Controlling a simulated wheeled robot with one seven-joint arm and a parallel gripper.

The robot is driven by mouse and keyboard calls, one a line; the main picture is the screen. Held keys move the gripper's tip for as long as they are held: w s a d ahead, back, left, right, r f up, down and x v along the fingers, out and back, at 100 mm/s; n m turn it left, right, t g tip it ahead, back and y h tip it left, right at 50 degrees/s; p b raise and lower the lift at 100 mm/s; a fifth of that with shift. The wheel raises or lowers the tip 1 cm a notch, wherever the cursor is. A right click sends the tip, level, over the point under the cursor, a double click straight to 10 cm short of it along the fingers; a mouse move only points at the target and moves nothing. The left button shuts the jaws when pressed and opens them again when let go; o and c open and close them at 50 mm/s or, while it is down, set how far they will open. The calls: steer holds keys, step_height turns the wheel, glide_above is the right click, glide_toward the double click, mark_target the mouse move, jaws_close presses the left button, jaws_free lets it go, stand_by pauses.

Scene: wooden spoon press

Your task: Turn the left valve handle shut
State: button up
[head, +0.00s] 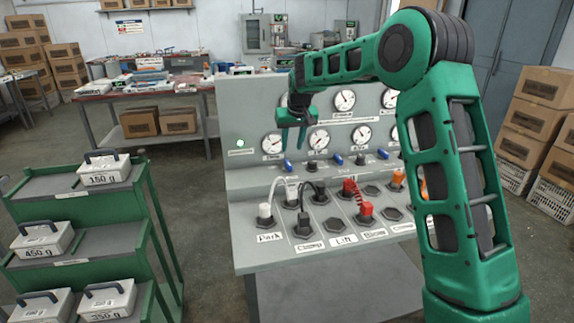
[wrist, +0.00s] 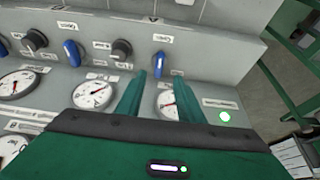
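The left valve handle (head: 287,165) is a small blue lever on the sloped grey panel, below the leftmost gauge. In the wrist view it (wrist: 160,63) stands upright in the picture, just beyond my fingertips. My gripper (head: 294,142) hangs above the handle in front of the gauge row. In the wrist view my gripper (wrist: 158,80) is open, its two green fingers apart with nothing between the tips but panel. The handle lines up with the gap and appears untouched. The gauge (wrist: 167,104) by this handle is partly hidden by the fingers.
Two more blue handles (head: 338,159) (head: 383,153) and black knobs (head: 312,167) sit along the same row. Hoses and plugs (head: 265,213) stand on the lower deck. A green lamp (head: 240,143) glows at the panel's left. A green shelf cart (head: 75,185) stands left.

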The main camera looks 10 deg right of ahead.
mark_target(289, 164)
steer(key=x, duration=1)
steer(key=shift+f, duration=0.15)
steer(key=shift+c, duration=0.6)
